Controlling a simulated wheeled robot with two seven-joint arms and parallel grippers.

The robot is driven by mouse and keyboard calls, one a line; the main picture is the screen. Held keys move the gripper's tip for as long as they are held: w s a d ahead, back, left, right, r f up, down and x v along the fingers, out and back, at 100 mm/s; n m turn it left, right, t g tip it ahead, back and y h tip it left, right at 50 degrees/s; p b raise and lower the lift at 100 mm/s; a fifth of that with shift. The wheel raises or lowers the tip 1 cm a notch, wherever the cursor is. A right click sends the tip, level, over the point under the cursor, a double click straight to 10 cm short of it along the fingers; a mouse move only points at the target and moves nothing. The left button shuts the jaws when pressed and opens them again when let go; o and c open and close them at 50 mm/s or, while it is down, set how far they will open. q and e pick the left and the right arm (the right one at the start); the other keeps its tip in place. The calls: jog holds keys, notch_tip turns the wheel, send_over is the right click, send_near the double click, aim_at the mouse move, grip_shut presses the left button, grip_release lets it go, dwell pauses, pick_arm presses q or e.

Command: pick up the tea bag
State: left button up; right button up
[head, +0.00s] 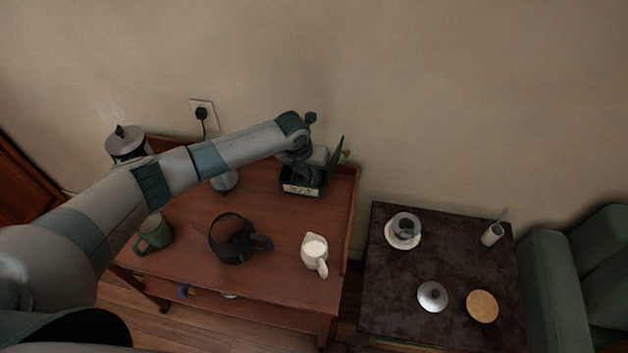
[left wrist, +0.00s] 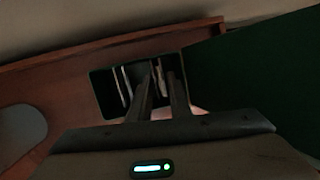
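The tea box (head: 302,189), dark green with a pale front label, stands at the right back of the wooden table with its green lid (head: 337,155) raised. My left gripper (head: 305,172) points down into the open box. In the left wrist view the box (left wrist: 101,93) holds thin, pale-edged tea bags standing upright. One tea bag (left wrist: 125,85) is left of the fingers, and another (left wrist: 157,78) shows between or just behind the fingertips. The fingers (left wrist: 160,85) are apart with a gap between them; contact with a bag cannot be told. My right gripper is out of view.
On the wooden table (head: 190,265) are a green mug (head: 153,235), a dark round vessel with a handle (head: 230,240) and a white milk jug (head: 314,252). A dark side table (head: 385,290) at right holds a cup on a saucer (head: 402,238). A wall is close behind.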

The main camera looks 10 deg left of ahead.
pick_arm(q)
grip_shut()
jog(key=shift+r, duration=0.2)
notch_tip(320, 180, up, 10)
jog(key=b, duration=0.3)
jog(key=shift+f, duration=0.15)
dwell(0.3)
jog(key=shift+s, duration=0.1)
dwell(0.3)
